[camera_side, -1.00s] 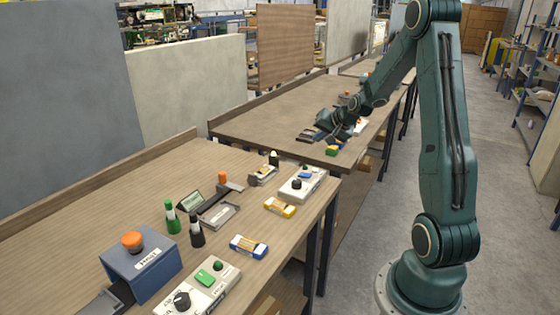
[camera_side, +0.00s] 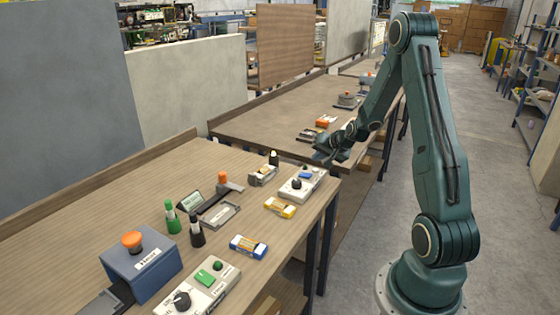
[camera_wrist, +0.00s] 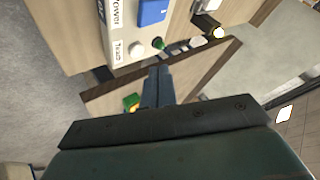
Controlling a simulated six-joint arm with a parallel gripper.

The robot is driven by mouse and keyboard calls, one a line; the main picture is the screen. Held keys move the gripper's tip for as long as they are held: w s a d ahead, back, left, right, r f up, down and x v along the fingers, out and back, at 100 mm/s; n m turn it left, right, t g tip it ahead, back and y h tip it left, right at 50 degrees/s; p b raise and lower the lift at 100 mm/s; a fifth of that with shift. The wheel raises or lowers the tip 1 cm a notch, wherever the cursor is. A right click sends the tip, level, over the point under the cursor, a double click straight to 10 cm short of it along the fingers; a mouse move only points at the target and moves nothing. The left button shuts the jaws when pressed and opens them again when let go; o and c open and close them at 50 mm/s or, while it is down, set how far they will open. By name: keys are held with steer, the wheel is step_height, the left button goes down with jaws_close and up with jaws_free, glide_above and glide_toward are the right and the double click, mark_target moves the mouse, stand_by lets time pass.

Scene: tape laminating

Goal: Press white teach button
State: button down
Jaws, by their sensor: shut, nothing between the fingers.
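In the wrist view, a white control box (camera_wrist: 120,28) at the top has labels reading "Power" and "Teach". A round white button (camera_wrist: 136,50) sits beside the "Teach" label, with a large blue button (camera_wrist: 152,12) above it. My gripper (camera_wrist: 158,72) is shut and empty, its narrow fingers pointing up the picture, just below and right of the white button and apart from it. In the side view, a pale control box (camera_side: 303,183) stands at the near table's right end. My gripper (camera_side: 322,154) is beyond it, near the gap between the tables; its tips are hard to make out.
On the near table (camera_side: 80,200) stand a blue box with an orange button (camera_side: 132,242), green and black bottles, a tape dispenser (camera_side: 264,174), and yellow and blue packs. Another control box (camera_side: 205,290) is at the front. Several items lie on the far table (camera_side: 270,110).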

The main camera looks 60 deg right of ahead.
mark_target(317, 173)
steer(key=shift+f, duration=0.8)
steer(key=shift+f, duration=0.9)
stand_by(2.8)
steer(key=shift+r, duration=0.9)
steer(key=shift+r, duration=0.1)
steer(key=shift+r, duration=2.45)
